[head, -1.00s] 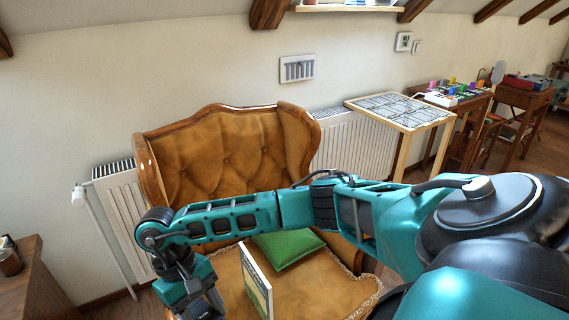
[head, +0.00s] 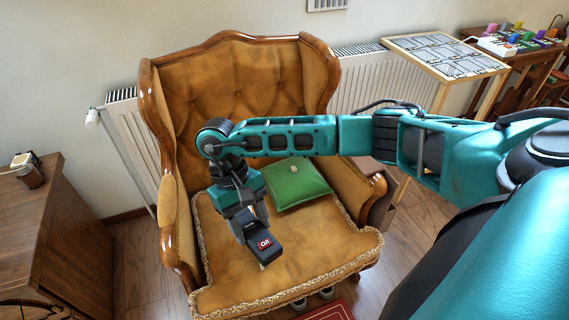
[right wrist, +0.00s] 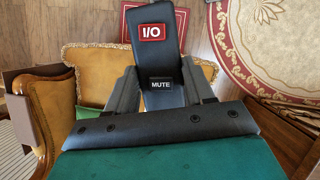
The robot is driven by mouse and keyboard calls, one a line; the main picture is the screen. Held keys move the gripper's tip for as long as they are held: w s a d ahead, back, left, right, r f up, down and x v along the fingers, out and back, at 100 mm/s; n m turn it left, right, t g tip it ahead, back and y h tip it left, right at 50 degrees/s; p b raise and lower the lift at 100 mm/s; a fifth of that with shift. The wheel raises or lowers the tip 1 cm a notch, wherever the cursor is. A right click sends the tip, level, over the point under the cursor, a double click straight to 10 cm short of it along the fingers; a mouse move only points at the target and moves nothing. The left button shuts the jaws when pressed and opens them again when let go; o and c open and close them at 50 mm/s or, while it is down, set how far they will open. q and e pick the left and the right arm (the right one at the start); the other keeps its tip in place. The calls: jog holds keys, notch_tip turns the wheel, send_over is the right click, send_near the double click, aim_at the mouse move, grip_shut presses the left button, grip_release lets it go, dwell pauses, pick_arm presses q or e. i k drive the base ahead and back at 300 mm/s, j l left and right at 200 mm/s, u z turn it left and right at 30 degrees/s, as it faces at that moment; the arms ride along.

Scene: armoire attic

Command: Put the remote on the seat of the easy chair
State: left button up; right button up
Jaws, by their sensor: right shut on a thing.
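The remote (head: 263,243) is black with a red label at its end; it also shows in the right wrist view (right wrist: 158,60) with a red I/O button and a MUTE button. My right gripper (head: 243,218) is shut on the remote and holds it tilted down over the seat (head: 228,276) of the easy chair. I cannot tell whether the remote touches the seat. The easy chair (head: 235,85) is tan leather with a carved wooden frame. My left gripper is out of view.
A green cushion (head: 294,184) lies at the back right of the seat. The front of the seat is bare. A wooden cabinet (head: 60,235) stands at the left, and a light-topped table (head: 445,58) stands behind at the right.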

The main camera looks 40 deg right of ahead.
aim_at(324, 236)
jog(key=l+z, duration=0.1)
jog(key=l, duration=1.15)
